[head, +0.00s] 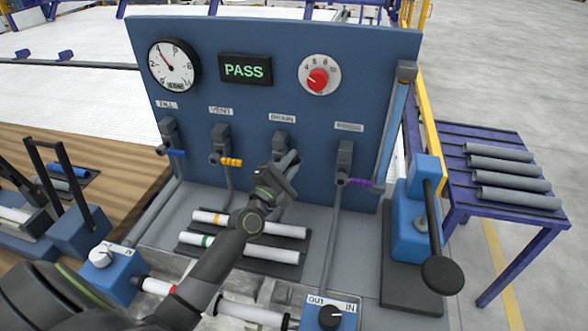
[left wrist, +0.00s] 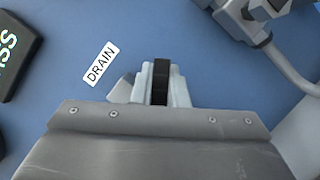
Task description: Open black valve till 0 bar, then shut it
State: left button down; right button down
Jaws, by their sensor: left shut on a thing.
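The black valve (head: 281,141) is on the blue panel under the DRAIN label (head: 282,118), third in the row. My left gripper (head: 285,165) is at this valve and hides most of its handle. In the left wrist view, the black handle (left wrist: 161,82) shows between the pale fingertips, which are shut on it, beside the DRAIN label (left wrist: 100,64). The round pressure gauge (head: 171,66) has its needle pointing up and left; its numbers are too small to read surely. The display (head: 244,69) reads PASS. My right gripper is not in view.
Valves with blue (head: 177,153), yellow (head: 231,162) and purple (head: 361,183) handles flank the black one. A red knob (head: 318,80) is at upper right. Pipes with coloured bands (head: 250,223) lie below my left arm. A black pump lever (head: 433,220) stands at the right.

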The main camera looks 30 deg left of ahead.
pick_arm(q)
jog(key=n, duration=0.2)
jog(key=n+y, duration=0.1)
jog(key=shift+s+a+r+n+t+b, duration=0.1)
jog(key=shift+a+r+n+t+b, duration=0.2)
jog(key=shift+a+r+t+b, duration=0.1)
jog(key=n, duration=0.1)
jog(key=n+y, duration=0.1)
jog(key=a+n+y+b, duration=0.1)
jog(key=shift+s+r+n+t, duration=0.15)
jog(key=shift+r+n+t, duration=0.15)
jog(key=n+y, duration=0.1)
jog(key=n, duration=0.1)
jog(key=a+n+y+b, duration=0.1)
jog(key=n, duration=0.2)
jog(key=a+n+y, duration=0.1)
jog(key=n, duration=0.1)
jog(key=shift+s+a+r+n+y, duration=0.2)
jog(key=shift+s+r+n+y, duration=0.1)
jog(key=shift+r+n+y, duration=0.1)
jog(key=c, duration=1.4)
grip_release()
jog(key=shift+c, duration=0.2)
jog(key=b+v, duration=0.7)
jog(key=v, duration=1)
jog(key=shift+s, duration=0.2)
